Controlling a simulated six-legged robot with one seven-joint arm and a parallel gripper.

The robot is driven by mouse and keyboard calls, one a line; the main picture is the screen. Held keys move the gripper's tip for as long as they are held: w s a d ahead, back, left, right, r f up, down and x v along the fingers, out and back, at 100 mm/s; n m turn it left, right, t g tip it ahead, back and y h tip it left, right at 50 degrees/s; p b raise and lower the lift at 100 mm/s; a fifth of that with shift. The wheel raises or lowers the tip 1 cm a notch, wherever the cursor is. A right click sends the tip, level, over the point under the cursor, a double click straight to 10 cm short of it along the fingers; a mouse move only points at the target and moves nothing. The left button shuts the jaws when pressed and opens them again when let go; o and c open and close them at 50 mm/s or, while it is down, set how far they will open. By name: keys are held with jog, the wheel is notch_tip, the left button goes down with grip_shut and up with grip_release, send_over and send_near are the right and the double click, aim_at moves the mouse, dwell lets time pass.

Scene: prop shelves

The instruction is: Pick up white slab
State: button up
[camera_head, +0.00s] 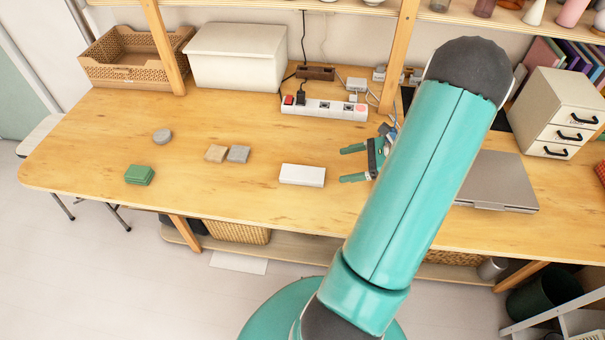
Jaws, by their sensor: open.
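The white slab (302,175) is a flat rectangular block lying on the wooden table (90,160), near the middle of the picture. My gripper (347,164) is just right of the slab, with its two green fingers apart and pointing left. The fingers hold nothing. The upper finger lies beyond the slab's right end and the lower one close to its front right corner; I cannot tell the height of the gripper over the table. My arm hides part of the table to the right.
Left of the slab lie a grey block (238,154), a tan block (216,153), a grey disc (162,135) and a green block (140,175). A power strip (325,108) lies behind. A laptop (497,182) and drawers (551,112) stand right. The table in front of the slab is clear.

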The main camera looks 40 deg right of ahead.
jog(key=shift+s+d+f+m, duration=0.25)
jog(key=shift+d+f+m, duration=0.05)
jog(key=shift+f+m, duration=0.1)
jog(key=shift+w+f+t, duration=0.15)
jog(key=shift+w+t, duration=0.05)
jog(key=shift+t, duration=0.1)
send_near(306, 173)
jog(key=x, duration=0.4)
jog(key=shift+w, duration=0.1)
jog(key=x, duration=0.5)
jog(key=shift+a+f, duration=0.15)
jog(key=shift+a, duration=0.1)
jog(key=c, duration=1.3)
